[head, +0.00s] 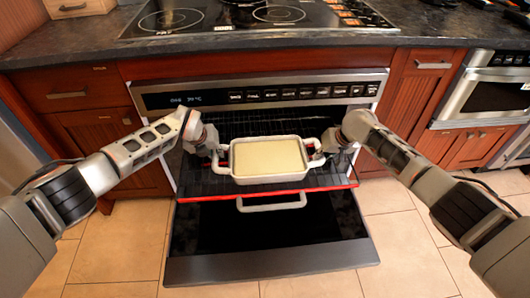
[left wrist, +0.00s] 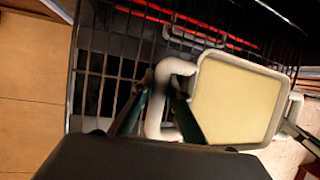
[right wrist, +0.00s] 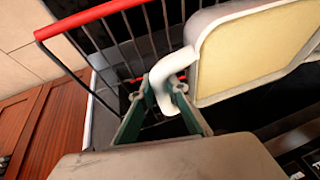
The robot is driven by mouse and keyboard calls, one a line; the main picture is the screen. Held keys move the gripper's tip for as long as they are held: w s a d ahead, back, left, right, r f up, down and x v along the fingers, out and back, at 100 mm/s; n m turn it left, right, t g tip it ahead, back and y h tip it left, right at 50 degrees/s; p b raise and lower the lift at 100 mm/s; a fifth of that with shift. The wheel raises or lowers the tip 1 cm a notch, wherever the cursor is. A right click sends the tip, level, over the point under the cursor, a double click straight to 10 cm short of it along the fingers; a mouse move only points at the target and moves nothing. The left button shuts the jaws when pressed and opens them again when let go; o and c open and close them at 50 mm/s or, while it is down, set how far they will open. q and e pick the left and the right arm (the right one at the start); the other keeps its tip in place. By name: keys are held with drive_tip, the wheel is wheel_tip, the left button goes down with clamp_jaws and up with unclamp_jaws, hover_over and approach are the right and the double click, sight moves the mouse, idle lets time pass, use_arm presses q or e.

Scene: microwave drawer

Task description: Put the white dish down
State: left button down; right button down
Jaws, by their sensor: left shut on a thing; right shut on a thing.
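The white dish (head: 268,179) is a rectangular baking dish with a pale yellow filling and a loop handle at each end. It is level at the oven's mouth, over the pulled-out oven rack (head: 195,187); I cannot tell whether it touches the wires. My left gripper (head: 219,157) is shut on the dish's left handle, which shows in the left wrist view (left wrist: 160,100). My right gripper (head: 322,154) is shut on the right handle, also seen in the right wrist view (right wrist: 165,84).
The oven door (head: 270,238) hangs open below the rack, with its handle (head: 270,203) showing. The rack has a red front bar (head: 300,191). A control panel (head: 265,94) and a dark counter with a cooktop (head: 250,17) are above. Wooden cabinets (head: 100,110) flank the oven.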

use_arm(q)
drive_tip(key=shift+w+f, duration=0.2)
drive_tip(key=shift+f, duration=0.35)
use_arm(e)
drive_tip(key=shift+w+f, duration=0.2)
drive_tip(key=shift+f, duration=0.3)
use_arm(q)
drive_tip(key=c, duration=2)
unclamp_jaws()
drive_tip(key=shift+s, duration=0.15)
use_arm(e)
drive_tip(key=c, duration=2)
unclamp_jaws()
drive_tip(key=shift+s+d+f, duration=0.1)
drive_tip(key=shift+s, duration=0.05)
use_arm(q)
drive_tip(key=shift+f, duration=0.1)
drive_tip(key=shift+f, duration=0.15)
use_arm(e)
drive_tip(key=shift+f, duration=0.2)
use_arm(q)
drive_tip(key=v, duration=1.2)
use_arm(e)
drive_tip(key=v, duration=1.2)
drive_tip(key=shift+r, duration=0.1)
